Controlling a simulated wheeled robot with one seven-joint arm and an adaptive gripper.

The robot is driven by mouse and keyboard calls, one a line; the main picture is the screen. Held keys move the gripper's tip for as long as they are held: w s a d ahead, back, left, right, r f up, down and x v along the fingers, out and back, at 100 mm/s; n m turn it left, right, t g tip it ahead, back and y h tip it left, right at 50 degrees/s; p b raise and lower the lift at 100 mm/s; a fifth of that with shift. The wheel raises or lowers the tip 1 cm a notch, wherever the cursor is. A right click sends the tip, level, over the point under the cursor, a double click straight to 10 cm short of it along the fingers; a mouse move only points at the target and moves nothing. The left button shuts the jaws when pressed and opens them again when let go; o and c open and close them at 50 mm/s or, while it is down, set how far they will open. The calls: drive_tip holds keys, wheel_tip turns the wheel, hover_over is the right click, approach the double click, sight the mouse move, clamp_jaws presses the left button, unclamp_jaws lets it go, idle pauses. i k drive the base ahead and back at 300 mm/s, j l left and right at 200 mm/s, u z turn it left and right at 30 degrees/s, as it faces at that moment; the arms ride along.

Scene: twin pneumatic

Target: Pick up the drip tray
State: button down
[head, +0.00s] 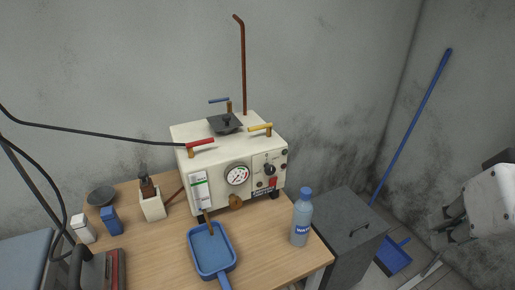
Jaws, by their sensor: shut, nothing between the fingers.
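The drip tray appears to be the shallow blue tray (211,252) on the wooden table, below the front of the cream machine (229,165). Its handle points toward the front edge of the view. A brown spout or stick end overlaps its back rim. My gripper (446,232) is at the far right, shut and empty, well apart from the tray and beyond the table's right side.
A water bottle (301,218) stands right of the tray. A grey cabinet (350,226) and blue dustpan (393,258) are right of the table.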

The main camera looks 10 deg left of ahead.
sight(214, 256)
drive_tip(key=u, duration=1.7)
drive_tip(key=k+j+z, duration=0.25)
drive_tip(key=j+z, duration=0.15)
drive_tip(key=j, duration=0.15)
drive_tip(key=k+j+z, duration=0.35)
drive_tip(key=j, duration=0.2)
drive_tip(key=k+j+z, duration=0.4)
drive_tip(key=i+j, duration=0.05)
drive_tip(key=i, duration=0.05)
